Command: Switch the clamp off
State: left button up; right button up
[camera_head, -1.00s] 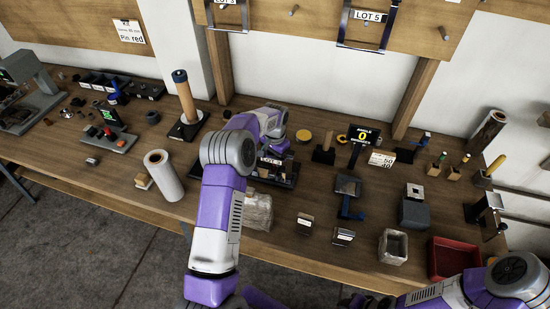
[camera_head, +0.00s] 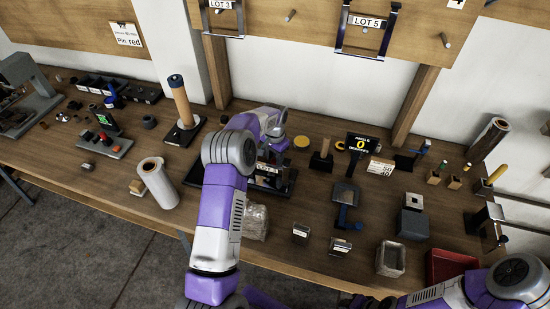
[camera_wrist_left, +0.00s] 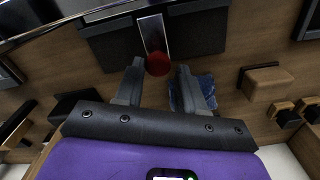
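The clamp shows in the left wrist view as a bright metal lever with a round red knob (camera_wrist_left: 158,64) at its end, in front of a dark block. My left gripper (camera_wrist_left: 160,75) is open, with its two dark fingers apart on either side of the knob. I see no finger touching it. In the head view the clamp's black base (camera_head: 283,184) stands on the bench, and my left wrist and forearm hide most of the clamp. My right arm (camera_head: 440,294) comes in at the lower right. Its gripper is at most a dark, cut-off shape at the bottom edge.
A clear wrapped block (camera_head: 255,222) sits in front of the clamp base.

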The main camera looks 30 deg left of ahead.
aim_at(274, 160)
pick_arm(q)
jog(key=shift+o, duration=1.3)
jog(key=shift+s, duration=0.1)
jog(key=shift+f, duration=0.1)
jog(key=shift+r+p, duration=0.6)
jog(key=shift+r, duration=3.25)
